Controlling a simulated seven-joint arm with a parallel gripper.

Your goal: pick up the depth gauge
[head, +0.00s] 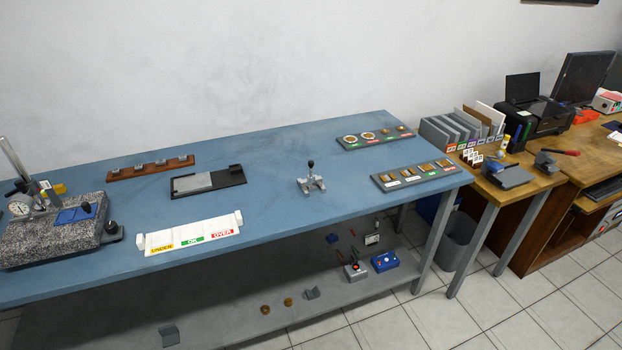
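A small grey metal device with an upright stem and a black knob (311,179) stands on the blue workbench (270,195), right of its middle. It may be the depth gauge, but its details are too small to be sure. A round dial indicator (20,210) on a stand is at the far left, above a speckled stone block (50,240). My gripper is not in view.
A black tray with a grey plate (205,181), a brown rack (150,167) and a white UNDER/OK/OVER holder (190,236) stand left of the device. Two grey sample trays (376,137) (419,175) lie to its right. Bench around the device is clear.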

